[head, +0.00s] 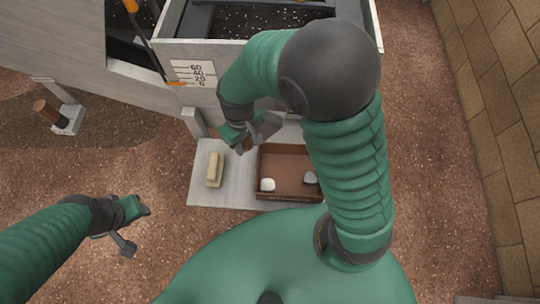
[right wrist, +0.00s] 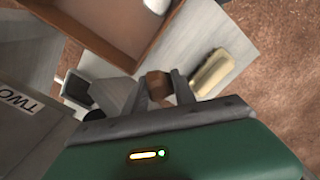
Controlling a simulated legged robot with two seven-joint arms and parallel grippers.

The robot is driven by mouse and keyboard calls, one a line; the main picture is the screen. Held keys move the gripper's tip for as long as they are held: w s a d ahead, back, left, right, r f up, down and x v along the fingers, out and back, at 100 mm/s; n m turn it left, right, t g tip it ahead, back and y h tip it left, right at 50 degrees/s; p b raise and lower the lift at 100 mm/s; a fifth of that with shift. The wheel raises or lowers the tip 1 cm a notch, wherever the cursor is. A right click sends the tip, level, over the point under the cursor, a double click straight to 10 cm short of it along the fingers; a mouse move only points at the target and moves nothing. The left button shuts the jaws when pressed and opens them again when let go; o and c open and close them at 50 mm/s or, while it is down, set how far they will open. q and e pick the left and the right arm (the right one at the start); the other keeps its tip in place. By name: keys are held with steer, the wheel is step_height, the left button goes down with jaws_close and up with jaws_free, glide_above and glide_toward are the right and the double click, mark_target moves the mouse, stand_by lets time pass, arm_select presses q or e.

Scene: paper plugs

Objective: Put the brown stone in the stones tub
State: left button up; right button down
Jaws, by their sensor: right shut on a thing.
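My right gripper (head: 243,137) is shut on the brown stone (right wrist: 158,86), a small brown block between the fingertips in the right wrist view. In the head view the stone is not clearly seen. The gripper hangs over the back of a pale board, just left of the tub. The stones tub, a shallow brown open box (head: 284,166), lies on the board with a white stone (head: 267,185) and a grey stone (head: 310,178) in it. My right arm hides part of its right side. My left gripper (head: 132,226) is open and empty over the ground at left.
A cream block (head: 215,170) lies on the pale board (head: 200,196) left of the tub. A big grey planter (head: 195,74) with a scale stands behind. A brown cylinder on a grey block (head: 70,122) is far left. A stone wall (head: 510,150) runs along the right.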

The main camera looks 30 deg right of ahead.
steer(key=b, duration=0.1)
glide_above(246, 164)
steer(key=f, duration=0.4)
steer(key=shift+s+a+f, duration=0.15)
steer(key=shift+a+f, duration=0.15)
steer(key=shift+f, duration=0.1)
steer(key=f, duration=0.2)
steer(key=f+b, duration=0.1)
steer(key=f, duration=0.1)
steer(key=shift+w+d, duration=0.2)
steer(key=shift+d+f, duration=0.1)
steer(key=shift+d, duration=0.3)
steer(key=c, duration=1.4)
jaws_free()
steer(key=shift+a, duration=0.15)
steer(key=shift+c, duration=0.2)
steer(key=o, duration=0.4)
steer(key=shift+a, duration=0.35)
arm_select(q)
steer(key=a+f, duration=0.1)
steer(key=s+f, duration=0.1)
steer(key=shift+a+f, duration=0.3)
steer(key=shift+a, duration=0.1)
steer(key=shift+d, duration=0.1)
arm_select(e)
steer(key=shift+d, duration=0.15)
